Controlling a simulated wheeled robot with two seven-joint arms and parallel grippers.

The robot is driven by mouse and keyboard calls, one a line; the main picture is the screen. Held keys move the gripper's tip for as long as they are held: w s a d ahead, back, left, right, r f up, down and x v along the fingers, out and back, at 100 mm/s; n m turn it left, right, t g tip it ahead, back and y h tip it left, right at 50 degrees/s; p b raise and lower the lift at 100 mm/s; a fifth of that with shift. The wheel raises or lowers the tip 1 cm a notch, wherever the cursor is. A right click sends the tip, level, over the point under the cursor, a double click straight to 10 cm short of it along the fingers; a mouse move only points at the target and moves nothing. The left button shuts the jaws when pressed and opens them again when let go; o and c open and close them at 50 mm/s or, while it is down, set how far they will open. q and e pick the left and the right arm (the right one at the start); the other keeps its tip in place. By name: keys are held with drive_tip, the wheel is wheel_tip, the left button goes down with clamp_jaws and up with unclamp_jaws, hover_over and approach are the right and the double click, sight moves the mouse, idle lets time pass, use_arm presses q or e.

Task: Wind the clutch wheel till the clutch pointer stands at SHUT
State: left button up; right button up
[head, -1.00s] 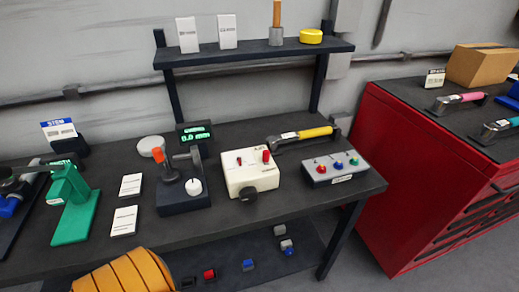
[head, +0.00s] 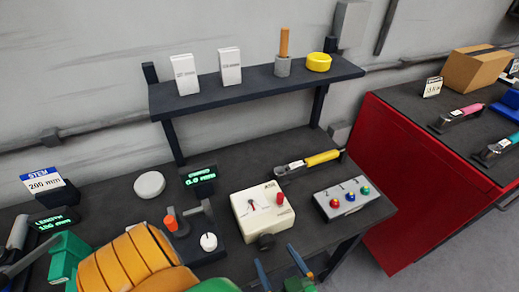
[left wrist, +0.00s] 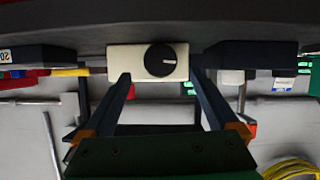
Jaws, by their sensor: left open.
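A white box (head: 251,224) on the bench has a dial with a thin red pointer (head: 252,205) and a red handle (head: 280,199) on top. The dial lettering is too small to read. A black round knob (head: 266,241), which looks like the clutch wheel, sits on its front face. In the left wrist view the knob (left wrist: 160,60) faces me with a pale mark on it. My left gripper (head: 282,268) is open and empty in front of the box. Its fingertips (left wrist: 160,77) are apart on either side of the knob's line, not visibly touching it. My right gripper is not in view.
A grey box with coloured buttons (head: 341,205) stands right of the white box, and a dark lever fixture (head: 207,250) stands to its left. A yellow-handled tool (head: 308,161) lies behind. A shelf (head: 250,91) hangs above the bench.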

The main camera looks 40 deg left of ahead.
sight(268, 246)
use_arm(q)
drive_tip(key=p+x, duration=0.1)
drive_tip(key=x, duration=0.2)
drive_tip(key=shift+w+a, duration=0.15)
drive_tip(key=shift+a, duration=0.15)
drive_tip(key=shift+a+f, duration=0.1)
drive_tip(key=shift+f, duration=0.05)
drive_tip(key=shift+w+a+f+p, duration=0.1)
drive_tip(key=shift+a+f+p, duration=0.05)
drive_tip(key=shift+a+p, duration=0.15)
drive_tip(key=shift+w+a+f, duration=0.25)
drive_tip(key=shift+a+f, duration=0.05)
drive_tip(key=shift+a, duration=0.2)
drive_tip(key=shift+c, duration=0.5)
drive_tip(key=c, duration=1.3)
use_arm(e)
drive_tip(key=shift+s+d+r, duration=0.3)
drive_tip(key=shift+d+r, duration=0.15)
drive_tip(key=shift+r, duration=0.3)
